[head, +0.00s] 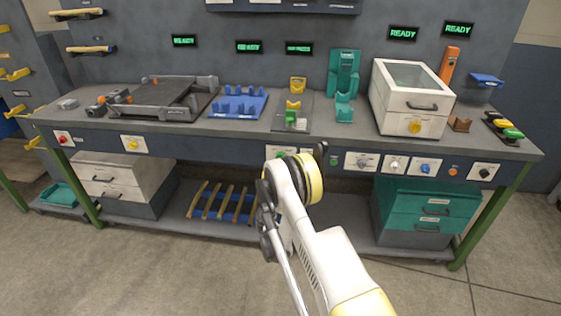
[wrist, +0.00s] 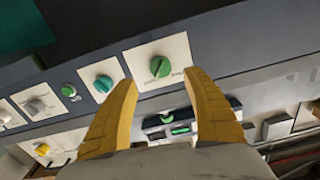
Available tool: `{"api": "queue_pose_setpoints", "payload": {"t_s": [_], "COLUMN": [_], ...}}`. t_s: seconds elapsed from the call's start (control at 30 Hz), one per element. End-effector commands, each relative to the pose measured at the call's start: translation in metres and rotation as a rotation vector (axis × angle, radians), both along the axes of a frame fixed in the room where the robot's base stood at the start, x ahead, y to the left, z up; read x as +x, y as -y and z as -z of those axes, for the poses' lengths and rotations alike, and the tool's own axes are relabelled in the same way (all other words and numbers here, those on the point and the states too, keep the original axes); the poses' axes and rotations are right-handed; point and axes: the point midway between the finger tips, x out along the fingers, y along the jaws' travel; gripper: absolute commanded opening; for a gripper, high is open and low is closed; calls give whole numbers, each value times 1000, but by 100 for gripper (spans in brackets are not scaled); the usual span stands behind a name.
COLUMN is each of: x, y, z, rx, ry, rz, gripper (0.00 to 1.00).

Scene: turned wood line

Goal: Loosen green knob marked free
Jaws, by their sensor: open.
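The green knob (wrist: 160,67) sits on a square white plate on the front panel of the bench. Its pointer bar is tilted; the small print beside it is too small to read. My gripper (wrist: 159,77) is open and empty, its two yellow fingers on either side of the knob in the picture. They appear short of the knob, with no contact visible. In the head view, my arm hides my gripper and part of that panel; a plate with a bit of green (head: 281,153) shows at its left edge.
A teal knob (wrist: 103,84) and a green button (wrist: 69,89) are close beside it. A fixture with a green knob (head: 291,118) stands on the bench above. A white box (head: 412,97) is farther right, and a green drawer unit (head: 428,188) stands below.

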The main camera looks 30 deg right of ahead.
Motion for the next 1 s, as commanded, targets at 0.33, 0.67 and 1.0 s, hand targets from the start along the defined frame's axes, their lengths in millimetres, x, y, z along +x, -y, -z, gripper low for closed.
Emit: {"api": "queue_pose_setpoints", "payload": {"t_s": [0.33,0.67,1.0], "x": [56,72,72], "y": [38,49,48], "z": [2,-1,-1], "rx": [1,1,1], "ry": [-1,-1,-1], "rz": [1,0,0], "gripper": [59,59,6]}}
